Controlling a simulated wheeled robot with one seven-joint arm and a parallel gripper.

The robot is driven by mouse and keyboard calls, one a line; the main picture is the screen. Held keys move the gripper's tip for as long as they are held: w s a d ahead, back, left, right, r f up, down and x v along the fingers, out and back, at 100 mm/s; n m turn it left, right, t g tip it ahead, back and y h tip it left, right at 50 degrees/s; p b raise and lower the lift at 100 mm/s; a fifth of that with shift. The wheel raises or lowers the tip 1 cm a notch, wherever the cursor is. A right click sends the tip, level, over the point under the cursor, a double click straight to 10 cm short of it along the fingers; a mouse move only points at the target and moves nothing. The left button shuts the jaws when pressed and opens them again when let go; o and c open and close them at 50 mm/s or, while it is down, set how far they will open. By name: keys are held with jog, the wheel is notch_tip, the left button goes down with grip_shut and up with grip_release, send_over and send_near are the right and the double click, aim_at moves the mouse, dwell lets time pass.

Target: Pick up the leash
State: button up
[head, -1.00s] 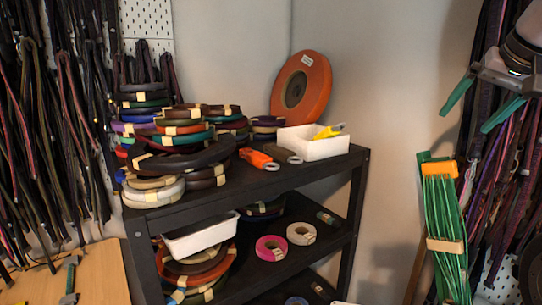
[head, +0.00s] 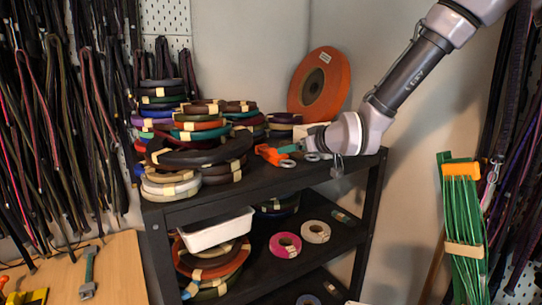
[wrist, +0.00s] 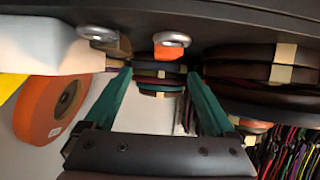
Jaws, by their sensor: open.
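An orange leash-like piece with a metal ring (head: 271,155) lies on the top shelf, to the right of the coil stacks. In the wrist view the orange piece (wrist: 168,53) shows near the top, between my fingers' tips. A darker brown piece with its own ring (wrist: 97,34) lies beside it. I cannot tell which of the two is the leash. My gripper (wrist: 160,74) is open, with green fingers spread apart and nothing between them that I can see held. In the head view my wrist covers part of the shelf, and one green finger shows close to the orange piece.
The black shelf unit (head: 227,203) carries stacked coils (head: 200,140) left of my gripper. A white bin (wrist: 40,45) and a large orange disc (head: 318,82) stand close by. Straps hang on the left wall, and green cords (head: 463,215) hang at the right.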

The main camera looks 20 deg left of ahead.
aim_at(275, 152)
jog(key=shift+a+f, duration=0.2)
jog(key=shift+a, duration=0.3)
jog(key=x, duration=1)
jog(key=shift+a, duration=0.35)
grip_shut()
